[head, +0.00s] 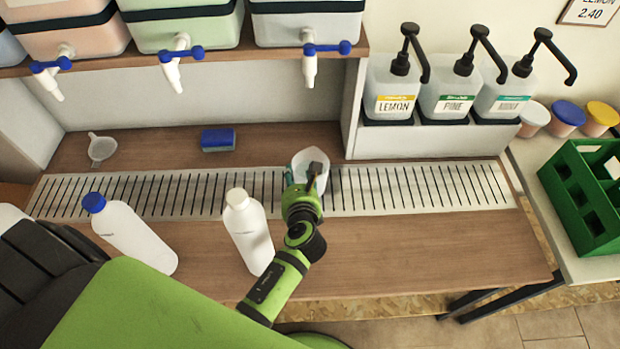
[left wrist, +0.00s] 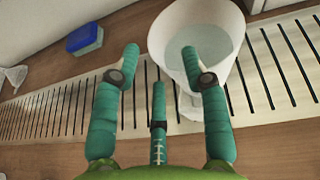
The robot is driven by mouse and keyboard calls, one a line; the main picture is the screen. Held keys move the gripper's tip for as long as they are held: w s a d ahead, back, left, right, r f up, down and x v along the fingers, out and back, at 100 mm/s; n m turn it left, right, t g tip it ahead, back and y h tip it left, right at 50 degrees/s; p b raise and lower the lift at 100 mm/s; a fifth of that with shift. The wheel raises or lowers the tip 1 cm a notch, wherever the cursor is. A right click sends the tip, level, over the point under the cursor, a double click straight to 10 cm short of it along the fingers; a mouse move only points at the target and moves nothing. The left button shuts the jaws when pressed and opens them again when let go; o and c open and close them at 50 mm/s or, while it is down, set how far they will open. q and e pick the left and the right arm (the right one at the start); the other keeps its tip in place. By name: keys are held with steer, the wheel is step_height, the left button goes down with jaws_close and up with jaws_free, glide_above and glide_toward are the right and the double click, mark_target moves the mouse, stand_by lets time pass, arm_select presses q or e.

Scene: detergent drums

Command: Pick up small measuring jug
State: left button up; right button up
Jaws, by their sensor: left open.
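The small measuring jug (head: 312,162) is white and translucent and stands on the slatted drip grate behind my left gripper (head: 302,180). In the left wrist view the jug (left wrist: 205,22) is at the top, right of centre, with its wide mouth showing and some pale liquid or a pale bottom inside. My left gripper (left wrist: 160,65) is open, its teal fingers spread. The right-hand finger overlaps the jug's mouth and wall in that view; I cannot tell whether it touches. The jug's lower part is partly hidden by the fingers.
Two white bottles, one blue-capped (head: 135,235) and one white-capped (head: 250,235), stand left of my arm. A blue sponge (head: 217,139) and a funnel (head: 101,149) lie behind the grate (head: 420,187). Drum taps (head: 309,65) hang above. Pump bottles (head: 445,90) stand right.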

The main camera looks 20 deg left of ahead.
arm_select(q)
steer(key=x, duration=0.4)
steer(key=shift+w+a, duration=0.1)
steer(key=shift+a, duration=0.35)
steer(key=shift+w+a+f, duration=0.1)
steer(key=shift+w+f, duration=0.05)
steer(key=shift+w, duration=0.05)
steer(key=shift+s, duration=0.1)
jaws_close()
arm_select(e)
steer(key=shift+w+a+r, duration=0.2)
steer(key=shift+w+a, duration=0.4)
steer(key=shift+w, duration=0.1)
steer(key=shift+d, duration=0.2)
arm_select(q)
steer(key=shift+r+p, duration=0.25)
steer(key=shift+p, duration=0.05)
arm_select(e)
steer(key=shift+r, duration=0.15)
